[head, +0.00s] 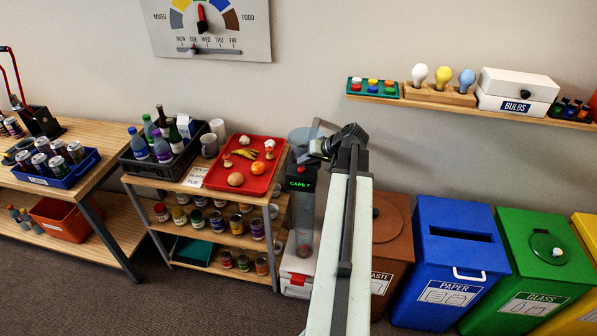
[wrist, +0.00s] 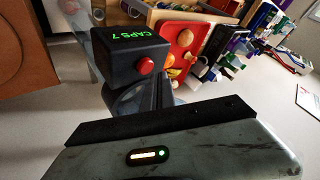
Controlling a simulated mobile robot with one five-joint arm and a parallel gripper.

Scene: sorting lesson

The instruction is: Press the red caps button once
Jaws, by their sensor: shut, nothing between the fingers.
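A black counter box (head: 300,182) stands beside the shelf unit in the head view, with green lit letters that seem to read CAPS 7. Its red caps button (wrist: 145,66) shows clearly in the wrist view, on the box face beside the green text. My gripper (head: 320,148) is shut and empty, above and slightly right of the box in the head view. In the wrist view the dark end of my gripper (wrist: 133,94) is just below the box and partly overlaps it. I cannot tell whether it touches the box; the button is uncovered there.
A red tray (head: 214,177) with food lies on the shelf unit left of the box. A clear tube (head: 305,222) stands by the box above a white bin. Brown, blue (head: 435,270) and green bins stand to the right. A wall shelf (head: 450,103) is above them.

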